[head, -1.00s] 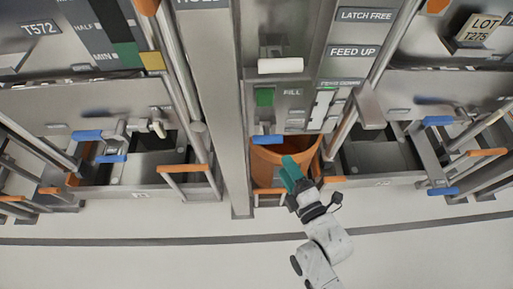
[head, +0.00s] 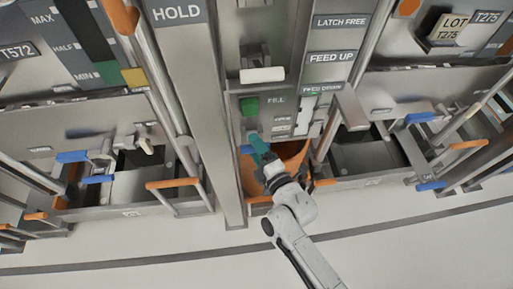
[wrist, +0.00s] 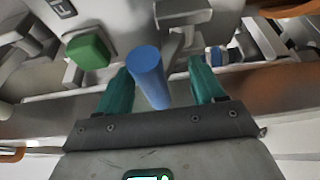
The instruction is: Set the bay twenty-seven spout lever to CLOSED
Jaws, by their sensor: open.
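A blue cylindrical handle (wrist: 148,75) stands between the two teal fingers of my gripper (wrist: 162,92) in the wrist view. The fingers are open, with a gap on both sides of the handle. In the head view my gripper (head: 259,146) reaches up to the front of the middle bay, below the FILL label, and mostly hides the blue handle there. A green block (head: 250,106) sits just above the handle; it also shows left of it in the wrist view (wrist: 88,50). The small plates beside it are too small to read.
An orange bin (head: 292,153) stands right behind my gripper. A white-gripped handle (head: 262,75) is above the green block. Side bays have blue levers (head: 72,156) and orange-gripped bars (head: 173,183). A thick post (head: 190,90) stands left. The floor in front is clear.

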